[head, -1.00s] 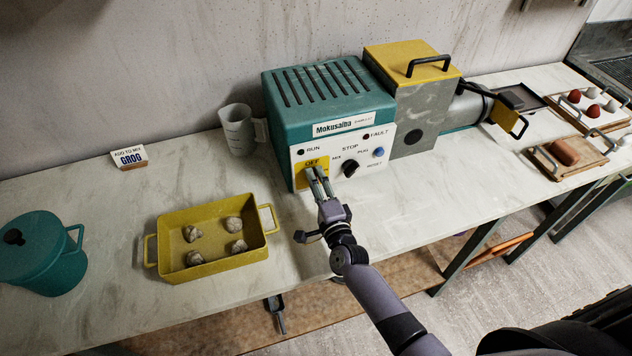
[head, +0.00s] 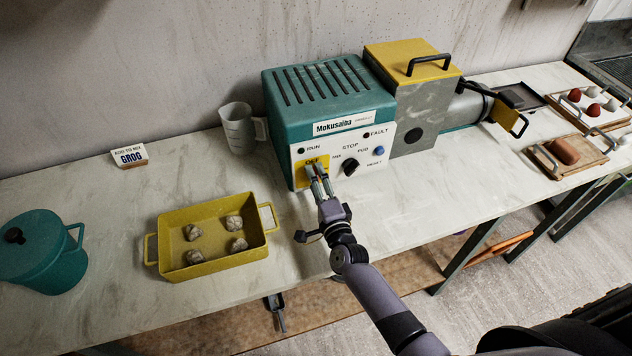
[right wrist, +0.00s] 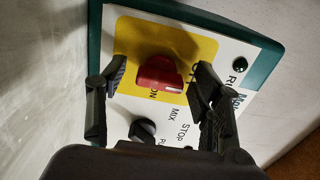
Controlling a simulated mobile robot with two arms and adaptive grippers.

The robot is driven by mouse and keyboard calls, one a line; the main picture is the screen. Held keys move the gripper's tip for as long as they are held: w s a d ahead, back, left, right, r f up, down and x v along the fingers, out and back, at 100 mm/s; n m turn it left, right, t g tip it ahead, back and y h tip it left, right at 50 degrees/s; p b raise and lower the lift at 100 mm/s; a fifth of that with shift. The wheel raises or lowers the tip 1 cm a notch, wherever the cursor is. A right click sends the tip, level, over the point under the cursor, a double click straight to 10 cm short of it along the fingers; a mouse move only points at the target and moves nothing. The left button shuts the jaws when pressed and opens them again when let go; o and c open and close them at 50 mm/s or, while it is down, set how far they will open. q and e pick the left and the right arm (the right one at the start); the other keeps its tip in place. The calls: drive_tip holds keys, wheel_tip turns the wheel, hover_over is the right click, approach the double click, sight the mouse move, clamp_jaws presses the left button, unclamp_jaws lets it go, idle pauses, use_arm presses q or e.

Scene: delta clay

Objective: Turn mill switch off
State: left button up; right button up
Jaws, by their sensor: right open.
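The mill control box (head: 318,100) is teal with a white front panel (head: 370,167), marked Mokusaiba. The mill switch (right wrist: 159,74) is a red knob on a yellow plate in the right wrist view. A white mark shows at one end of the knob, and "ON" is printed beside it. My right gripper (head: 317,172) is in front of the yellow plate (head: 309,162) in the head view. In the right wrist view its open fingers (right wrist: 161,82) are on either side of the red knob, with a gap at each side. My left gripper is not in view.
A black selector knob (head: 351,168) and a blue reset button (head: 378,152) are right of the gripper. A yellow tray (head: 163,227) with several clay lumps is at left. A clear jug (head: 236,130) is beside the box.

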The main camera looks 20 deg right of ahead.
drive_tip(key=s, duration=1.2)
drive_tip(key=shift+d, duration=0.2)
